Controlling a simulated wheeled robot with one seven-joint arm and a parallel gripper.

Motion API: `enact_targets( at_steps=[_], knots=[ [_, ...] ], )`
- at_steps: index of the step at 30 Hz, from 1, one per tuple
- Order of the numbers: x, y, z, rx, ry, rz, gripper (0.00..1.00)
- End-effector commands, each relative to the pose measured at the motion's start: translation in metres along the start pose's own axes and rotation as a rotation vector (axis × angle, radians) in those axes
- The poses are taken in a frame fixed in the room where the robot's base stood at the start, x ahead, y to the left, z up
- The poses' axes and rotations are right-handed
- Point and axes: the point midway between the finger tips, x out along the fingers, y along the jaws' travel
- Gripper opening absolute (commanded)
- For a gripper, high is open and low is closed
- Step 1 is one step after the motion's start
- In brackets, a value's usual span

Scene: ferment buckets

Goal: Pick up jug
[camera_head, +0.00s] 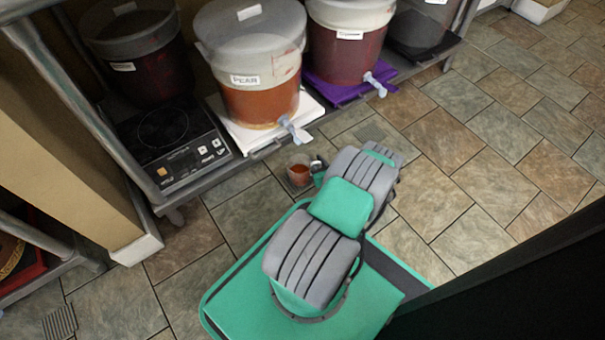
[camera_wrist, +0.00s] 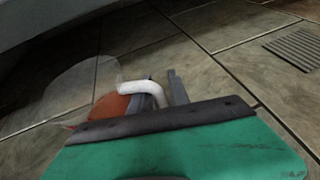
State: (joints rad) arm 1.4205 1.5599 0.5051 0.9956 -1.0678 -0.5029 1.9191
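The jug (camera_head: 299,172) is a small clear vessel with orange-brown liquid, low in front of the shelf, below the PEAR bucket's spigot. In the wrist view the jug (camera_wrist: 108,108) shows its orange contents, a faint clear rim and a white handle (camera_wrist: 143,88). My gripper (camera_wrist: 165,92) is at the handle, with one finger on each side of it. A narrow gap shows between the handle and the right finger, so the fingers look open. In the head view my gripper (camera_head: 317,168) is mostly hidden by my arm. I cannot tell whether the jug touches the floor.
A low shelf holds the PEAR bucket (camera_head: 252,75) on a white board, a red bucket (camera_head: 348,45) on purple cloth, a dark bucket (camera_head: 140,65) and a black induction hob (camera_head: 175,145). Tiled floor (camera_head: 480,150) is clear to the right. A floor grate (camera_wrist: 296,46) lies nearby.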

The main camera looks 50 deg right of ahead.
Motion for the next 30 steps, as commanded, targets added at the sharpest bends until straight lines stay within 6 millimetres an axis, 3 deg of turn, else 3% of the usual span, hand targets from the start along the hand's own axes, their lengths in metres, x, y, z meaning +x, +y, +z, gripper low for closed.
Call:
enact_targets(
  at_steps=[4,12,30],
  knots=[
    [-0.0007,-0.0001,0.0007,0.0,0.0,0.0,0.2],
    [-0.0009,0.0,0.0006,-0.001,0.001,0.0,0.0],
    [-0.001,0.0002,0.0005,-0.001,0.001,0.001,0.0]
  ],
)
